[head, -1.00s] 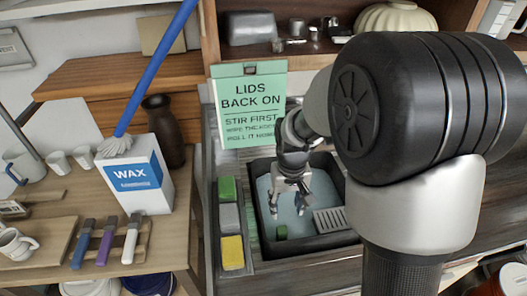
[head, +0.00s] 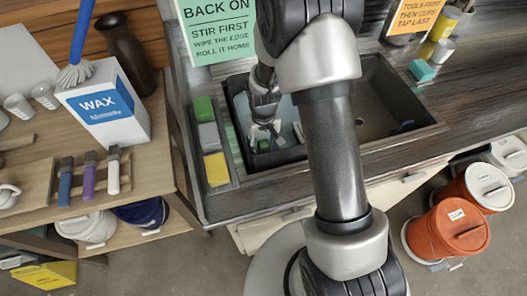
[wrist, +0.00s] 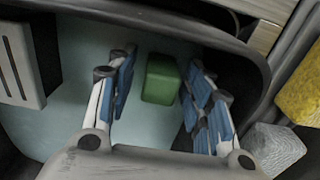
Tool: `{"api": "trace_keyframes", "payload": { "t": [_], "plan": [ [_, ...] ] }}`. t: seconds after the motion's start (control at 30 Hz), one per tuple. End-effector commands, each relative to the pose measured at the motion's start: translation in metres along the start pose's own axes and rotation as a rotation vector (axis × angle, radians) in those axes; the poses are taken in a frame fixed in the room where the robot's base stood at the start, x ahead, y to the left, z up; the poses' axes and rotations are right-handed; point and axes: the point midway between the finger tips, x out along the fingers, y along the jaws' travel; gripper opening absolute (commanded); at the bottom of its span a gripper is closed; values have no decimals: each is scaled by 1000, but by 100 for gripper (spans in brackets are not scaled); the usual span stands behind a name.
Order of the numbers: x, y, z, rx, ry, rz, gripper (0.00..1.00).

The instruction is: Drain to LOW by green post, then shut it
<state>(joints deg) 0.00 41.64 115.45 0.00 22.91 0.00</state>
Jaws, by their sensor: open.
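The green post (wrist: 160,79) is a small green block with rounded edges, standing in a dark tub (wrist: 243,52) that holds pale blue liquid (wrist: 85,45). In the wrist view it lies between the two blue-padded fingers of my gripper (wrist: 160,88), with a gap on each side. In the head view my open gripper (head: 265,133) points down into the tub, and the post (head: 263,146) shows small and dark just below the fingers. My arm covers the tub's right part. A LOW mark or level line cannot be made out.
A pale slotted block (wrist: 20,60) stands in the tub. Left of the tub, a tray holds green (head: 204,109), grey (head: 209,136) and yellow (head: 216,169) blocks. A dark sink basin (head: 385,90) lies right of my arm. Orange buckets (head: 447,230) stand on the floor.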

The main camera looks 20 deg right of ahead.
Motion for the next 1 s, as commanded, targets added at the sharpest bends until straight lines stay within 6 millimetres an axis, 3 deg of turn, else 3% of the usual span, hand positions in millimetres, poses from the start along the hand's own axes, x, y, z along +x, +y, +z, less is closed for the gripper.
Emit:
{"api": "trace_keyframes", "payload": {
  "t": [0.2,0.57,1.0],
  "plan": [
    [26,0,0,0,-1,0,47],
    [30,0,0,0,0,0,47],
    [30,0,0,0,0,0,18]
  ]
}}
